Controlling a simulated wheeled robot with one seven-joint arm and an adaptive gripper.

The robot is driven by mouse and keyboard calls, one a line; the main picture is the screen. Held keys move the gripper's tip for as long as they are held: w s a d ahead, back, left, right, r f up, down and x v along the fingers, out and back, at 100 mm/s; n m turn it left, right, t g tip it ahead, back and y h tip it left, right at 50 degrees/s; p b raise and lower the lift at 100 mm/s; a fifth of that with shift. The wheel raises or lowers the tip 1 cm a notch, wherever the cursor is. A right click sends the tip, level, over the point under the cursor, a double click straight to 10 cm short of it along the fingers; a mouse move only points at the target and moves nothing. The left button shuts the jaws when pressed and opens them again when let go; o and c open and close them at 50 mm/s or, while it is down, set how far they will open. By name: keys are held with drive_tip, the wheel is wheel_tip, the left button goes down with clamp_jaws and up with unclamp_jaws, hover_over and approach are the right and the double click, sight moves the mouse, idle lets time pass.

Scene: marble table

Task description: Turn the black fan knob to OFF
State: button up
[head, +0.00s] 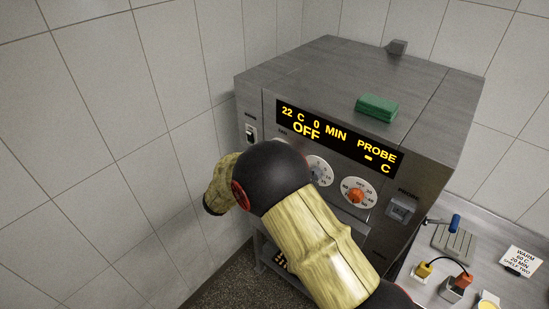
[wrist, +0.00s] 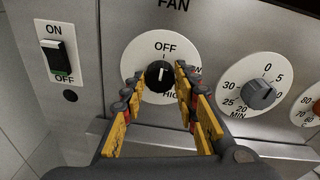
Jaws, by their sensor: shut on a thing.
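The black fan knob (wrist: 157,75) sits on a round white dial (wrist: 136,50) under the FAN label in the wrist view. OFF is printed at the top of the dial, with LOW and HIGH down its right side, partly covered by a finger. A pale mark shows on the knob, but its exact direction is hard to tell. My gripper (wrist: 158,76) has its yellow and black fingers on either side of the knob, shut on it. In the head view my arm hides the gripper and the fan knob.
An ON/OFF switch (wrist: 56,60) is left of the dial. A grey minute knob (wrist: 258,94) is to its right, then an orange knob (head: 355,195). The display (head: 338,138) reads OFF. A green block (head: 377,106) lies on the oven top (head: 330,65). A tiled wall (head: 100,110) stands close at left.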

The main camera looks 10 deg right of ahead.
drive_tip(key=o, duration=1.1)
drive_tip(key=shift+o, duration=0.3)
drive_tip(key=v, duration=1.2)
